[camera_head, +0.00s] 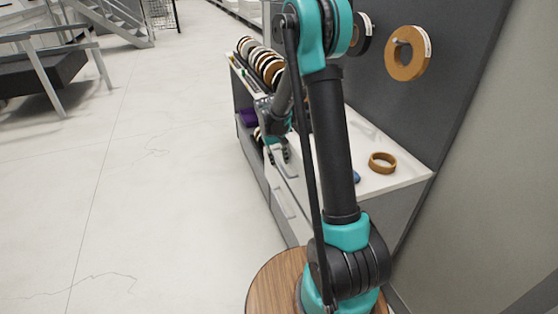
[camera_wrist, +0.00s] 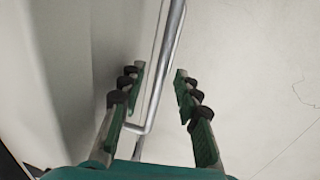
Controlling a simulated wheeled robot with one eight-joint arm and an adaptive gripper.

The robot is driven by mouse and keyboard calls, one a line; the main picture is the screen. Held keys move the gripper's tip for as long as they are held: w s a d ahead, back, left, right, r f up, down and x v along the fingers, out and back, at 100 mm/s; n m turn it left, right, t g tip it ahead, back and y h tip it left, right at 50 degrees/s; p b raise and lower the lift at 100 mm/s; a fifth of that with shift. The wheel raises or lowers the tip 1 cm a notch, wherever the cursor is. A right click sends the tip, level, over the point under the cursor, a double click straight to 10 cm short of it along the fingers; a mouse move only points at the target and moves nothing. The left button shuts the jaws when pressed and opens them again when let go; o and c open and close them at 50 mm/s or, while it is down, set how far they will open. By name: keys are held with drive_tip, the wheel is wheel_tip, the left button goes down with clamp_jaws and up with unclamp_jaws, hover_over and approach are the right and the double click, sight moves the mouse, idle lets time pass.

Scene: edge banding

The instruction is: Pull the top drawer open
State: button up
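The white top drawer (camera_head: 297,187) is in the front of the workbench cabinet, partly hidden by my arm. Whether it stands slightly out is hard to tell. My gripper (camera_head: 278,151) is at the drawer's front, beside its handle. In the wrist view, my gripper (camera_wrist: 159,70) is open, with one finger on each side of the metal bar handle (camera_wrist: 165,55). The pale drawer front (camera_wrist: 65,70) is to the left of the fingers.
Several banding rolls (camera_head: 262,65) stand in a row at the bench's far end. A brown ring (camera_head: 382,163) lies on the white top, and a larger roll (camera_head: 407,53) hangs on the grey back panel. A second handle (camera_head: 283,203) is lower down. The floor (camera_head: 150,180) to the left is clear.

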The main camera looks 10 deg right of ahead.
clamp_jaws()
drive_tip(key=s+a, duration=0.2)
drive_tip(key=a, duration=1.1)
drive_tip(key=s+a, duration=0.3)
drive_tip(key=a, duration=1)
unclamp_jaws()
drive_tip(key=shift+s+r, duration=0.1)
drive_tip(key=r, duration=0.4)
drive_tip(key=a+r, duration=0.1)
drive_tip(key=r, duration=0.2)
drive_tip(key=a+r, duration=0.1)
drive_tip(key=r, duration=0.3)
drive_tip(key=shift+s+a+r, duration=0.1)
drive_tip(key=shift+s+r, duration=0.1)
drive_tip(key=shift+r, duration=0.1)
